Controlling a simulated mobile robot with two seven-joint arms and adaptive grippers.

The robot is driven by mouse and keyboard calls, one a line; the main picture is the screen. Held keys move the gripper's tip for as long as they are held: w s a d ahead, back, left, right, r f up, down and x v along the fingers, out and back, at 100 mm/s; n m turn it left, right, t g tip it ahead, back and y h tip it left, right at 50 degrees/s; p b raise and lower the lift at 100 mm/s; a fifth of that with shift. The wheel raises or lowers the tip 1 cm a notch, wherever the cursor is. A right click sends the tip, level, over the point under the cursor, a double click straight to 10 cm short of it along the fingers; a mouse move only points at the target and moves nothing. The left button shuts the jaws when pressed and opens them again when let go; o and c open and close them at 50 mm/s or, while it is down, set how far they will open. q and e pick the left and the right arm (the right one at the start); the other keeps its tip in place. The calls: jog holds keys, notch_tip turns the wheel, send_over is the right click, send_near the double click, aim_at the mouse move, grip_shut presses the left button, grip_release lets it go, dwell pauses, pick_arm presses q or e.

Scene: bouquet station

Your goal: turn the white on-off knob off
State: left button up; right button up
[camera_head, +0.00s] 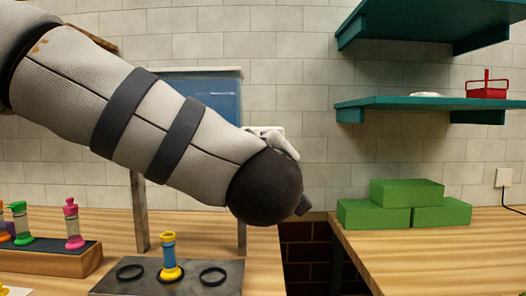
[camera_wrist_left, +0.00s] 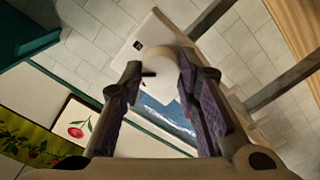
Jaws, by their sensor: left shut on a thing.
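The white knob (camera_wrist_left: 164,61) sits on a pale wall plate (camera_wrist_left: 150,32) with a small black mark on it, seen in the left wrist view. My left gripper (camera_wrist_left: 161,72) has its two dark fingers on either side of the knob and is shut on it. The fingertips hide part of the knob, so I cannot tell its exact turn. My right gripper is in neither view.
A metal plate (camera_head: 125,286) on the wooden table holds a blue-and-yellow piece (camera_head: 169,255). A rack (camera_head: 50,262) with several coloured vials stands at left. Green blocks (camera_head: 373,214) lie on the right counter, below teal shelves (camera_head: 415,102). A blue panel (camera_head: 210,92) is behind my arm.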

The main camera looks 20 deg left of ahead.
pick_arm(q)
jog(key=shift+f+n, duration=0.1)
jog(key=shift+n, duration=4.7)
jog(key=o, duration=1.2)
jog(key=v, duration=1.2)
